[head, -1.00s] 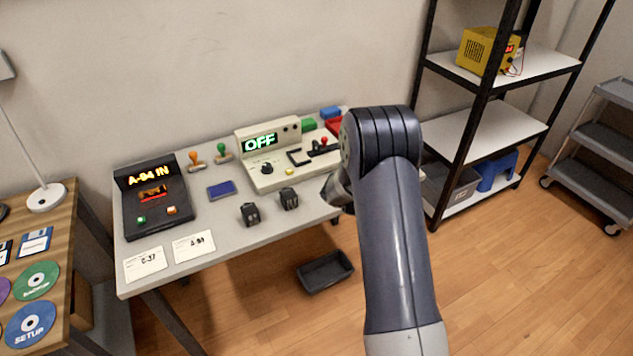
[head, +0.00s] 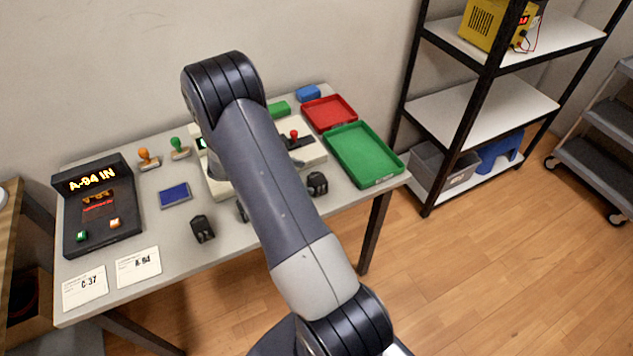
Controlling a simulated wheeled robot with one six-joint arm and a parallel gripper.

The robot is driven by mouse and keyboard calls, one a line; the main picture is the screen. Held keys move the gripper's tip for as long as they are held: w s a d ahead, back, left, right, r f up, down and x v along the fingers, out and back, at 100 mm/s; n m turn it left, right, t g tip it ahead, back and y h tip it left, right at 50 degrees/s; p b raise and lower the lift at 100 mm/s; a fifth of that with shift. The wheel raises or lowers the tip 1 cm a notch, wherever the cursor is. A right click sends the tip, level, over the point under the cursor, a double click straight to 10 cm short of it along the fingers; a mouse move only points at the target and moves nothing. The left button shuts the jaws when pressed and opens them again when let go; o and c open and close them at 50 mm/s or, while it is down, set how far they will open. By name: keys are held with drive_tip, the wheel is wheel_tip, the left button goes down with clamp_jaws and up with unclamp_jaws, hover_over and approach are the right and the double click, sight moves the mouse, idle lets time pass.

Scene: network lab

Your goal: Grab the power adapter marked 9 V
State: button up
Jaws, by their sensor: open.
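Black power adapters lie on the grey table. One adapter (head: 202,228) is left of my arm, near the front middle of the table. Another adapter (head: 317,183) is just right of my arm. A dark piece (head: 242,210) shows at my arm's left edge, mostly covered; it looks like a further adapter. No voltage marking is readable on any of them, so I cannot tell which is 9 V. My gripper is hidden behind my arm, so its place relative to the adapters does not show.
The table (head: 225,257) also holds a black "A-94 IN" terminal (head: 100,205), two cards, stamps, a blue pad (head: 175,195), a partly hidden beige console (head: 312,152), a red tray (head: 330,112) and a green tray (head: 364,154). A shelf rack (head: 480,110) stands right.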

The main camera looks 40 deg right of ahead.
sight(314, 178)
drive_tip(key=p+x, duration=0.1)
drive_tip(key=x, duration=0.3)
drive_tip(key=shift+s+d, duration=0.15)
drive_tip(key=shift+s, duration=0.05)
drive_tip(key=shift+s+d+f, duration=0.2)
drive_tip(key=shift+d+f, duration=0.1)
drive_tip(key=shift+d, duration=0.15)
drive_tip(key=shift+c, duration=0.4)
drive_tip(key=c, duration=1.1)
drive_tip(key=shift+r, duration=0.1)
drive_tip(key=shift+c, duration=0.2)
